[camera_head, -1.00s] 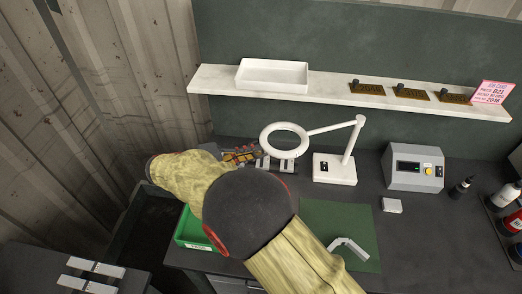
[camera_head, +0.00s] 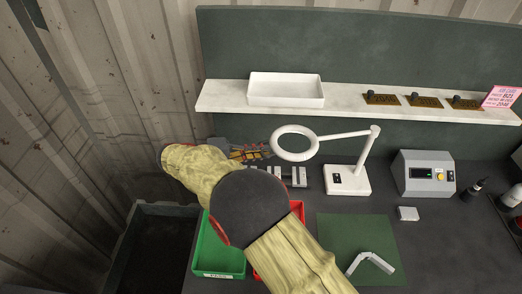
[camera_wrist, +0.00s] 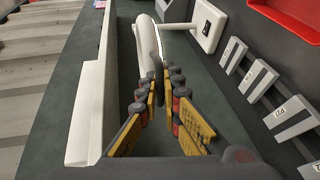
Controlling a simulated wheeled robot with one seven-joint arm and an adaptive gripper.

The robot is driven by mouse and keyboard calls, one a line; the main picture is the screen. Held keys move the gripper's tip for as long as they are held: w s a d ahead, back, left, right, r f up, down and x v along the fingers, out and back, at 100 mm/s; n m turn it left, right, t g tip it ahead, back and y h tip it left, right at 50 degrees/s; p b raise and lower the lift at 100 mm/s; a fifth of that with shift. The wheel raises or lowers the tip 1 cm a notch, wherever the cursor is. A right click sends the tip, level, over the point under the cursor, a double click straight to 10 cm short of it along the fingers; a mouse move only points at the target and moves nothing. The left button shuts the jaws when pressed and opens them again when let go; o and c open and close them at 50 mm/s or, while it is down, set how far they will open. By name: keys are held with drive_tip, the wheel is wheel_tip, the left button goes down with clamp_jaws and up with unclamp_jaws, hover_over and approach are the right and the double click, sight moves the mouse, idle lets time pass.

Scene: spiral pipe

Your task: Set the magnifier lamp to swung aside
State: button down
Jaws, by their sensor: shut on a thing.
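The magnifier lamp has a white ring head (camera_head: 294,143), a jointed arm (camera_head: 345,135) and a white base (camera_head: 348,180) with a dark switch panel. In the head view the ring hangs left of the base, above the bench. My gripper (camera_head: 268,152) is at the ring's left edge. In the wrist view my gripper (camera_wrist: 160,82) has its fingertips closed on the rim of the ring head (camera_wrist: 149,48), which appears nearly edge-on. The lamp base (camera_wrist: 208,26) shows beyond it. My forearm hides part of the bench in the head view.
A shelf (camera_head: 224,97) with a white tray (camera_head: 286,102) runs behind the lamp. Green (camera_head: 219,262) and red (camera_head: 297,209) bins stand at the bench front. A grey control box (camera_head: 424,176), small block (camera_head: 408,214) and green mat (camera_head: 335,232) lie right. A corrugated wall is left.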

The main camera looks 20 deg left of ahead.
drive_tip(key=c, duration=2.3)
unclamp_jaws()
drive_tip(key=shift+a+f, duration=0.1)
drive_tip(key=v, duration=1.2)
drive_tip(key=shift+f, duration=0.1)
